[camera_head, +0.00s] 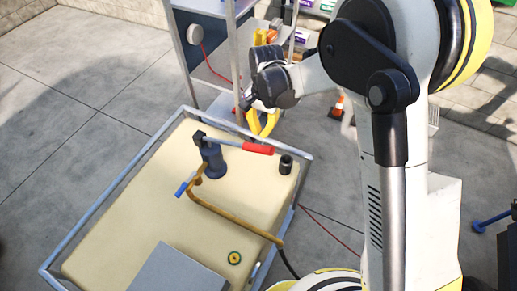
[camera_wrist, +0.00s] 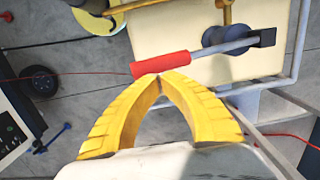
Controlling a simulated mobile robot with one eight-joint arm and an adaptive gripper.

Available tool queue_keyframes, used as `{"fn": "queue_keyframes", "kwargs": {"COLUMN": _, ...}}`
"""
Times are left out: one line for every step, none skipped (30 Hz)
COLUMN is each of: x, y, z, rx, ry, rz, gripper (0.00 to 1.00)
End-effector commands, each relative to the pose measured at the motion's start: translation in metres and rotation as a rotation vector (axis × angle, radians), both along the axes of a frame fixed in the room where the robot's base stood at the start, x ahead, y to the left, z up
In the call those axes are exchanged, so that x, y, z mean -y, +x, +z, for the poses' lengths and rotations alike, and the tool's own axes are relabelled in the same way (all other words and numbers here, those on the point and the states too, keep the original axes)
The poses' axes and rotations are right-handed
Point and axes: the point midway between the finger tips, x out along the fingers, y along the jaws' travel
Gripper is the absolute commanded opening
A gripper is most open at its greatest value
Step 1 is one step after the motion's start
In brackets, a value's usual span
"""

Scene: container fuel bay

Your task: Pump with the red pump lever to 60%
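The pump lever is a metal rod with a red handle (camera_head: 258,148). In the head view it runs nearly level from the dark pump head, sloping slightly down to the right. The blue pump body (camera_head: 213,160) stands on a cream tank (camera_head: 150,190). My gripper (camera_head: 263,134) has yellow fingers and is beyond the handle, near the tank's far edge. In the wrist view the fingertips (camera_wrist: 160,77) meet and overlap the lower edge of the red handle (camera_wrist: 160,64). The fingers are shut with no visible object between them. Whether they touch the handle is unclear.
A metal rail (camera_head: 110,215) surrounds the tank. A shelf rack (camera_head: 212,60) stands behind. Floor at left is clear.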

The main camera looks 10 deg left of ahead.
Motion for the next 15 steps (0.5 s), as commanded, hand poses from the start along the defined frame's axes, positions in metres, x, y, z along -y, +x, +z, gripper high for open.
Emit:
{"fn": "queue_keyframes", "kwargs": {"x": 0.000, "y": 0.000, "z": -0.007, "rx": 0.000, "ry": 0.000, "rz": 0.000, "gripper": 0.00}}
{"fn": "queue_keyframes", "kwargs": {"x": -0.001, "y": -0.001, "z": -0.011, "rx": 0.000, "ry": 0.000, "rz": 0.000, "gripper": 0.00}}
{"fn": "queue_keyframes", "kwargs": {"x": -0.001, "y": -0.001, "z": -0.016, "rx": 0.000, "ry": 0.000, "rz": 0.000, "gripper": 0.00}}
{"fn": "queue_keyframes", "kwargs": {"x": -0.001, "y": -0.002, "z": -0.019, "rx": 0.000, "ry": 0.000, "rz": 0.000, "gripper": 0.00}}
{"fn": "queue_keyframes", "kwargs": {"x": -0.001, "y": -0.002, "z": -0.023, "rx": 0.000, "ry": 0.000, "rz": 0.000, "gripper": 0.00}}
{"fn": "queue_keyframes", "kwargs": {"x": -0.001, "y": -0.002, "z": -0.029, "rx": 0.000, "ry": 0.000, "rz": 0.001, "gripper": 0.00}}
{"fn": "queue_keyframes", "kwargs": {"x": -0.001, "y": -0.003, "z": -0.033, "rx": 0.000, "ry": 0.000, "rz": 0.001, "gripper": 0.00}}
{"fn": "queue_keyframes", "kwargs": {"x": -0.001, "y": -0.003, "z": -0.037, "rx": 0.000, "ry": 0.000, "rz": 0.001, "gripper": 0.00}}
{"fn": "queue_keyframes", "kwargs": {"x": -0.002, "y": -0.004, "z": -0.042, "rx": 0.000, "ry": 0.000, "rz": 0.001, "gripper": 0.00}}
{"fn": "queue_keyframes", "kwargs": {"x": -0.002, "y": -0.004, "z": -0.045, "rx": 0.000, "ry": 0.000, "rz": 0.001, "gripper": 0.00}}
{"fn": "queue_keyframes", "kwargs": {"x": -0.002, "y": -0.004, "z": -0.048, "rx": 0.000, "ry": 0.000, "rz": 0.001, "gripper": 0.00}}
{"fn": "queue_keyframes", "kwargs": {"x": -0.002, "y": -0.005, "z": -0.051, "rx": 0.000, "ry": 0.000, "rz": 0.001, "gripper": 0.00}}
{"fn": "queue_keyframes", "kwargs": {"x": -0.002, "y": -0.005, "z": -0.054, "rx": 0.000, "ry": 0.000, "rz": 0.001, "gripper": 0.00}}
{"fn": "queue_keyframes", "kwargs": {"x": -0.002, "y": -0.005, "z": -0.055, "rx": 0.000, "ry": 0.000, "rz": 0.001, "gripper": 0.00}}
{"fn": "queue_keyframes", "kwargs": {"x": -0.002, "y": -0.005, "z": -0.057, "rx": 0.000, "ry": 0.000, "rz": 0.001, "gripper": 0.00}}
